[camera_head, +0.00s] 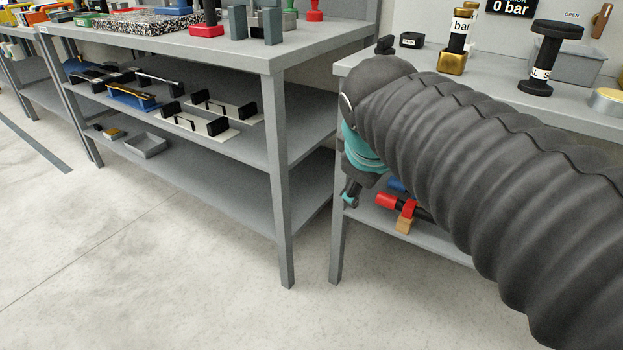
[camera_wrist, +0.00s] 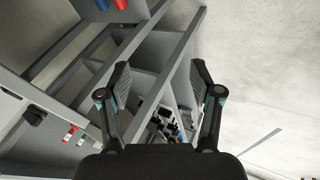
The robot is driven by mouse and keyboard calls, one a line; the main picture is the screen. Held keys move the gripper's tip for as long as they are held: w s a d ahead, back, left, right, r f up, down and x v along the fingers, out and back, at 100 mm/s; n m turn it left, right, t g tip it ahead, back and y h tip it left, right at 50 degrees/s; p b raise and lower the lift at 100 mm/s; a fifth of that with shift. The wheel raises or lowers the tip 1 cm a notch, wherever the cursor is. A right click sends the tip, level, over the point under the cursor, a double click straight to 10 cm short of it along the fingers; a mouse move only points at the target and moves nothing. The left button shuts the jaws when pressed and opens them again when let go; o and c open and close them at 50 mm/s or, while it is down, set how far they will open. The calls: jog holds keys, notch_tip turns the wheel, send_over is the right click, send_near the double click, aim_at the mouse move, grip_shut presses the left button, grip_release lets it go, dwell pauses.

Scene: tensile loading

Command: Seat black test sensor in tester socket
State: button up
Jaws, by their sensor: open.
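I cannot tell for sure which thing is the test sensor or the tester socket. A small black box with an opening on top (camera_head: 411,40) sits left of both. My gripper (camera_head: 350,194) hangs low at the front left of the right bench, mostly hidden by my arm. In the wrist view my gripper (camera_wrist: 160,78) is open, with nothing between its fingers.
The right bench (camera_head: 350,62) also holds a grey bin (camera_head: 578,66) and a round tin (camera_head: 607,101). Red-and-black tools (camera_head: 388,201) lie on its lower shelf. A left bench (camera_head: 240,52) holds fixtures and blocks. The floor (camera_head: 150,260) in front is clear.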

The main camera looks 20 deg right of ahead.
jog(key=s+a+f+m+y, duration=0.2)
jog(key=s+a+f+m, duration=0.4)
jog(key=s+f, duration=0.2)
jog(key=shift+f+y, duration=0.4)
jog(key=shift+f, duration=0.55)
